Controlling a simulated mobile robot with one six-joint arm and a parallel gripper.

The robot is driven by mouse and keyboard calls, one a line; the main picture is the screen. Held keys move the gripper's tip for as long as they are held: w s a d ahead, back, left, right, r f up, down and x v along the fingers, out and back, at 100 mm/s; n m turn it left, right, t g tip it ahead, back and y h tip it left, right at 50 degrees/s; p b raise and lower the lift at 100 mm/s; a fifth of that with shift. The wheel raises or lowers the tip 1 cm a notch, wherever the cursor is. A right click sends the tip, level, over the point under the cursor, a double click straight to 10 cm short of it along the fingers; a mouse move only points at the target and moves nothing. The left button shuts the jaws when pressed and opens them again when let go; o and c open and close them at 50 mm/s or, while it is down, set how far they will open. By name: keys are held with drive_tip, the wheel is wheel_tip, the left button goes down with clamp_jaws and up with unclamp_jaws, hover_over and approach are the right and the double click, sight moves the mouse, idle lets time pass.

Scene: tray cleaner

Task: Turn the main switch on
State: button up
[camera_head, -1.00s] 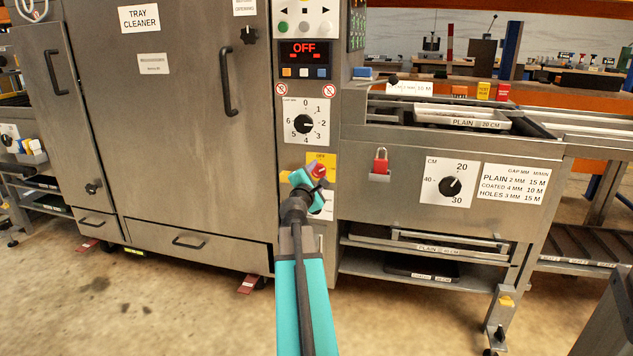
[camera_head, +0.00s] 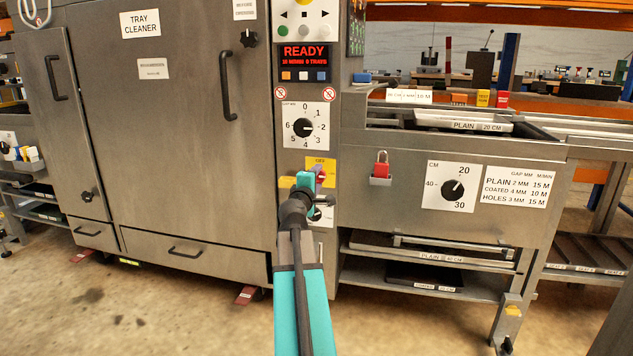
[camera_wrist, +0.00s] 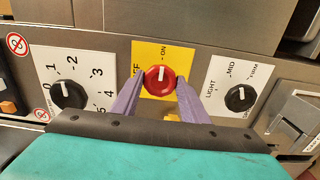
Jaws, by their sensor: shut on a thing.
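The main switch is a red round knob (camera_wrist: 159,80) on a yellow plate (camera_wrist: 164,54) marked OFF and ON. In the wrist view its white pointer line is directed toward the ON mark. My gripper (camera_wrist: 160,86) has its two purple fingers on either side of the knob, shut on it. In the head view my gripper (camera_head: 315,177) reaches the yellow plate and mostly hides the knob. The display (camera_head: 304,56) above reads READY in red, with a smaller line of text below.
A gap dial (camera_head: 303,127) sits above the switch, and a black LIGHT/MID/FIRM knob (camera_wrist: 241,97) is beside it in the wrist view. A red padlock (camera_head: 382,164) and a CM dial (camera_head: 452,190) are to the right.

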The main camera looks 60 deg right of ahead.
drive_tip(key=shift+s, duration=0.1)
drive_tip(key=o, duration=1)
